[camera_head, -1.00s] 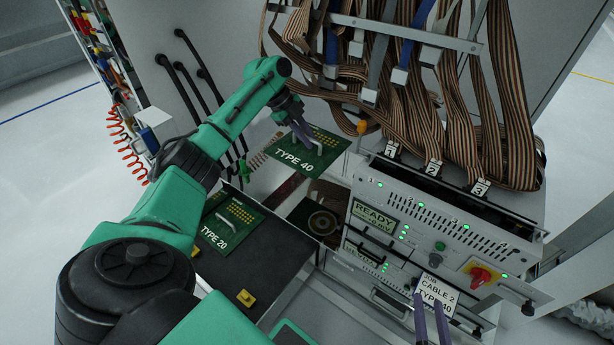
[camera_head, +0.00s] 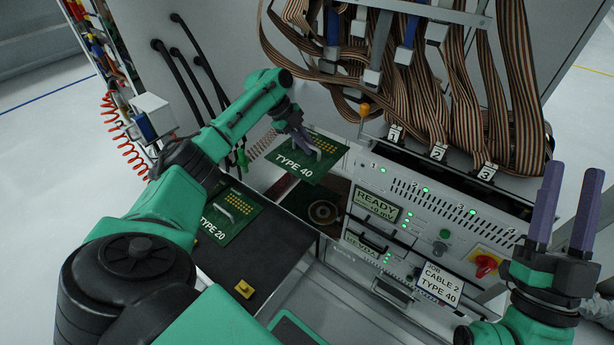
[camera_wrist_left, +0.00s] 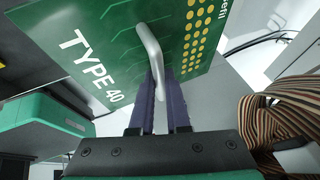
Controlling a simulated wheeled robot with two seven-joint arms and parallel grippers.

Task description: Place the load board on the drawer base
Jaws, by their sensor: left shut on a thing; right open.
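The load board (camera_head: 309,166), green with "TYPE 40" lettering and gold dots, hangs from my left gripper (camera_head: 308,141). That gripper is shut on the board's metal handle, which also shows with the board (camera_wrist_left: 105,50) in the left wrist view. The board is above a dark recess (camera_head: 310,198) with a round part inside, which looks like the drawer base; the board hides part of it. A second green board marked "TYPE 20" (camera_head: 229,216) lies on the black surface at left. My right gripper (camera_head: 568,190) is open and empty, in front of the tester's right end.
The tester panel (camera_head: 412,215) stands right of the recess, with a red knob (camera_head: 486,265) and a "JOB CABLE 2 TYPE 40" card (camera_head: 440,283). Ribbon cables (camera_head: 440,110) hang behind it. A yellow block (camera_head: 244,289) sits on the black surface (camera_head: 215,270).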

